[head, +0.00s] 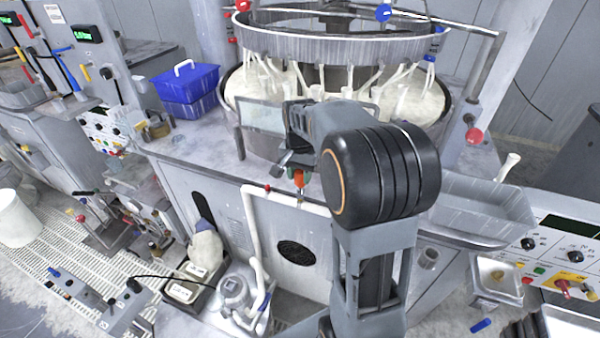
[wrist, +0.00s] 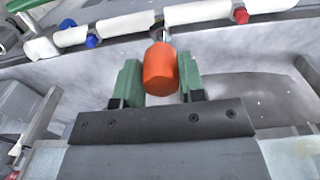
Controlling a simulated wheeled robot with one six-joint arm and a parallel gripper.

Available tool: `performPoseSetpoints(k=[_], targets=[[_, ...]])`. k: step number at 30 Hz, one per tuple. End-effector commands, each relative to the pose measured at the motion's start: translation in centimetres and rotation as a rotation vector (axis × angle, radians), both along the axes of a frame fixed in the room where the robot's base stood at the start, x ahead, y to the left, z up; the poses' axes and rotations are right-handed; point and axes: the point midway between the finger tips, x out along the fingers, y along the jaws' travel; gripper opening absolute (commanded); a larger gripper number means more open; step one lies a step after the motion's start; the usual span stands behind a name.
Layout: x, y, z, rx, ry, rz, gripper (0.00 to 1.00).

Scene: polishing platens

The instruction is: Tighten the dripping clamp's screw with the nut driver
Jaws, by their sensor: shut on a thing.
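My gripper (head: 297,172) is shut on the orange handle of the nut driver (wrist: 160,70), which sits between the green fingers in the wrist view. In the head view the orange handle (head: 299,178) hangs below my gripper, with a short shaft pointing down in front of the machine's front panel. A white hose (wrist: 120,27) crosses the top of the wrist view, with a blue fitting (wrist: 92,41) and a red fitting (wrist: 241,15). A dark band on it lies just past the handle; its contact with the driver is hidden. I cannot make out a drip or which clamp leaks.
The hose (head: 253,225) bends down the front panel to a pump (head: 233,292) on the floor. A blue bin (head: 188,88) stands on the bench at left. The round polishing machine (head: 330,45) is behind my arm. A grey basin (head: 480,215) is at right.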

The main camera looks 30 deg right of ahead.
Motion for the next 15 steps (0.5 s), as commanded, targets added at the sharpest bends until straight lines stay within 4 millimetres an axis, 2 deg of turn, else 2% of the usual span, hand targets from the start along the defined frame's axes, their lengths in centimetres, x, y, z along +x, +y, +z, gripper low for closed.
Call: performPoseSetpoints(k=[11,12,15], targets=[[0.00,0.00,-1.03,0.000,0.000,0.000,0.07],[0.01,-0.01,-0.94,-0.001,-0.001,0.000,0.39],[0.01,-0.01,-0.91,0.000,0.000,0.000,0.49]])
